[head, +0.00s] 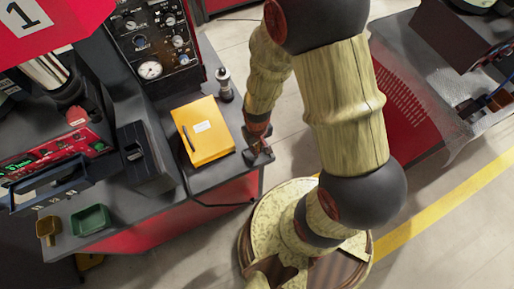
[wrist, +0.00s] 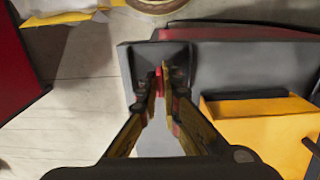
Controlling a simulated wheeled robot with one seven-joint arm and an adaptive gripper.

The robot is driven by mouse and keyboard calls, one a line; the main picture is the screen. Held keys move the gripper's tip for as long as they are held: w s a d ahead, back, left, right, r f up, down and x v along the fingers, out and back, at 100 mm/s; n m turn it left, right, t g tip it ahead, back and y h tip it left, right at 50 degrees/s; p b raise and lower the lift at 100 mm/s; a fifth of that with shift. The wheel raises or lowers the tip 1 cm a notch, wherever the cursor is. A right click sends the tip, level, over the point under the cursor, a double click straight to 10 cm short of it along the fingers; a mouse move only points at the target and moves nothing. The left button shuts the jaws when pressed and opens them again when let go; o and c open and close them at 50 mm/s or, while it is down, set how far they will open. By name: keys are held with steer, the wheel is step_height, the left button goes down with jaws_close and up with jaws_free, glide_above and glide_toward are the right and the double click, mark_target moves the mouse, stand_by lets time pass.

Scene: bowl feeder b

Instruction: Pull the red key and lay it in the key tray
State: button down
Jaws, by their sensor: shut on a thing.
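My gripper (head: 259,152) is low at the right edge of the grey bench, just right of a yellow binder-like box. In the wrist view my gripper (wrist: 161,82) has its fingertips close together on a small red thing, which looks like the red key (wrist: 159,79). The fingers hide most of it. In the head view I cannot make out the key. A small green tray (head: 90,221) and a smaller yellow-brown dish (head: 47,230) sit at the bench's front left. I cannot tell for sure which is the key tray.
The yellow box (head: 207,145) lies beside my gripper, with a dark cylinder fitting (head: 224,86) behind it. Open floor lies right of the bench.

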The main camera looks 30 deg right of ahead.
steer(key=shift+f, duration=0.25)
steer(key=c, duration=1.9)
jaws_free()
step_height(320, 180, up, 12)
steer(key=shift+r, duration=0.1)
